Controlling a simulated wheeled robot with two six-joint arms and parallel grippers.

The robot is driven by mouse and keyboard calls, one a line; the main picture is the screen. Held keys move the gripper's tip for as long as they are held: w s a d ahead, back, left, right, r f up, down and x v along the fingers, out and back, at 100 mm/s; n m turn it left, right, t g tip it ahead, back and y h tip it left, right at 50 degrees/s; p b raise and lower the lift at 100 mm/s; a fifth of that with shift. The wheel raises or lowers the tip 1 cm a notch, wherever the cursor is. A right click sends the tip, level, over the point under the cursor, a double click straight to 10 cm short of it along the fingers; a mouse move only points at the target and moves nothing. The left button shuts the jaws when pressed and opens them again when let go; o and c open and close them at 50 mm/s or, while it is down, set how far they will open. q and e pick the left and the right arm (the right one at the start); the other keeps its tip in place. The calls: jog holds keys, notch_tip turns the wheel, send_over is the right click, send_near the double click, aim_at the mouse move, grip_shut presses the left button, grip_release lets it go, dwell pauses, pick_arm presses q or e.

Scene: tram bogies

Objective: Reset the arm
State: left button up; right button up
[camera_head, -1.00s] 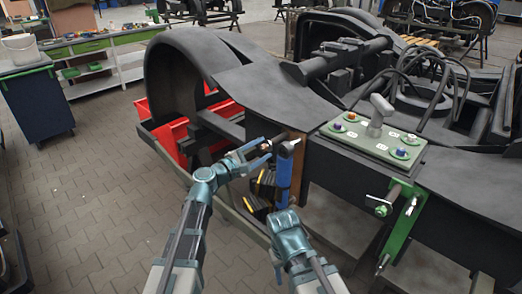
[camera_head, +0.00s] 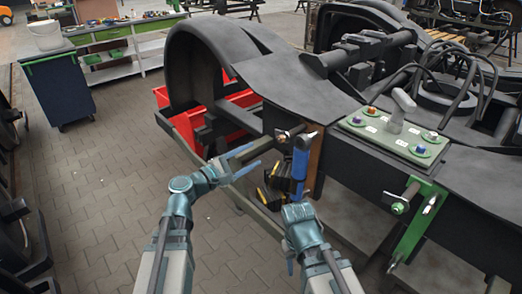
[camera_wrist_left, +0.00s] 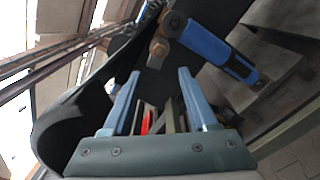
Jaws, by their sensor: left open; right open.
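My left gripper (camera_head: 256,156) is open and empty in the head view, left of a blue-handled tool (camera_head: 301,172) on the side of the dark bogie frame (camera_head: 275,92). A gap shows between its fingertips and the tool. In the left wrist view both blue fingers of the left gripper (camera_wrist_left: 157,92) stand wide apart with nothing gripped. The blue handle (camera_wrist_left: 218,50) lies beyond them at the upper right, next to a brownish bolt head. My right gripper (camera_head: 291,262) is low, below the blue tool, open; its fingers are mostly hidden behind its own body.
Red bins (camera_head: 240,98) sit under the wheel arch at the left. A green control panel (camera_head: 395,136) with buttons and a green bracket (camera_head: 420,215) are at the right. A dark cart (camera_head: 60,88) with a bucket stands at the far left. Open paved floor (camera_head: 105,190) lies left of my arms.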

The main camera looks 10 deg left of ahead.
pick_arm(q)
jog(key=shift+v, duration=0.8)
jog(key=shift+d, duration=0.1)
jog(key=s+d+f+m+g+y+p, duration=0.2)
jog(key=s+d+f+m+g+p, duration=0.1)
jog(key=s+d+f+m+g, duration=0.7)
jog(key=s+a+f+m+g+y+p, duration=0.2)
jog(key=s+f+m+y, duration=0.4)
jog(key=s+m+y, duration=0.4)
jog(key=a+g+y, duration=0.1)
jog(key=a, duration=0.1)
jog(key=shift+a+f+g, duration=0.25)
jog(key=shift+f+g, duration=0.15)
